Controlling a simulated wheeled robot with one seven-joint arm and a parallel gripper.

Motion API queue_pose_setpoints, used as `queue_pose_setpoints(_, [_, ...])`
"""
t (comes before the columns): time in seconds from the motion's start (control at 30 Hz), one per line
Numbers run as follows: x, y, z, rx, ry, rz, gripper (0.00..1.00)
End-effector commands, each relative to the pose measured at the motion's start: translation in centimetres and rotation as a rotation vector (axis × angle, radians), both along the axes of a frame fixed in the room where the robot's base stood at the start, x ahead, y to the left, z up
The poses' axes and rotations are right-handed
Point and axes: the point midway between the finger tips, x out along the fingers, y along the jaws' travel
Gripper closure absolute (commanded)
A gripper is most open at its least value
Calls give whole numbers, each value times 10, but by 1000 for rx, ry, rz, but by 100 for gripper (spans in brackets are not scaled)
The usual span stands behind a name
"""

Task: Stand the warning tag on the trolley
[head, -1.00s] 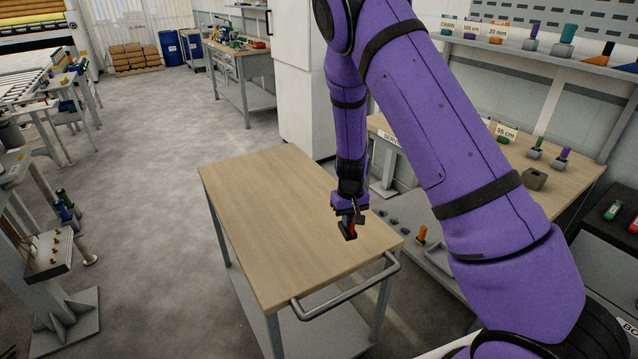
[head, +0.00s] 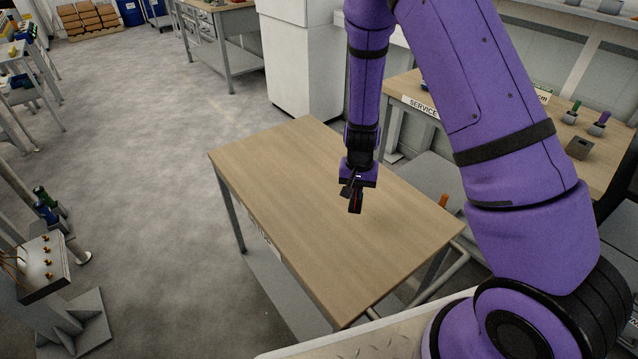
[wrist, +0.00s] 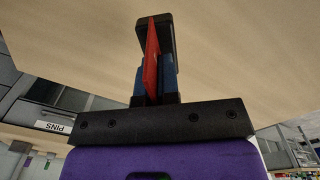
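The trolley (head: 285,195) has a bare light wooden top and grey legs; it stands in front of me in the head view. My gripper (head: 354,196) hangs over the right half of its top, pointing down. In the wrist view my gripper (wrist: 155,75) is closed around a thin red piece (wrist: 151,62), seen edge-on between blue pads, which looks like the warning tag.
A service bench (head: 405,85) with small items stands behind the trolley on the right. A white cabinet (head: 300,60) is at the back. A stand with small orange pegs (head: 45,262) is at the left. The trolley top is otherwise clear.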

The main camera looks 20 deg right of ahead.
Motion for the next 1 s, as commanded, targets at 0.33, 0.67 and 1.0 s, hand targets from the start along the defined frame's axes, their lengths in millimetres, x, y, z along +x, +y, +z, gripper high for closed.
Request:
queue_pose_setpoints(0.33, [-49,23,0,-6,-7,-385,100])
queue_pose_setpoints(0.67, [-84,39,3,2,-20,-666,100])
queue_pose_setpoints(1.0, [-64,44,1,6,-25,-726,100])
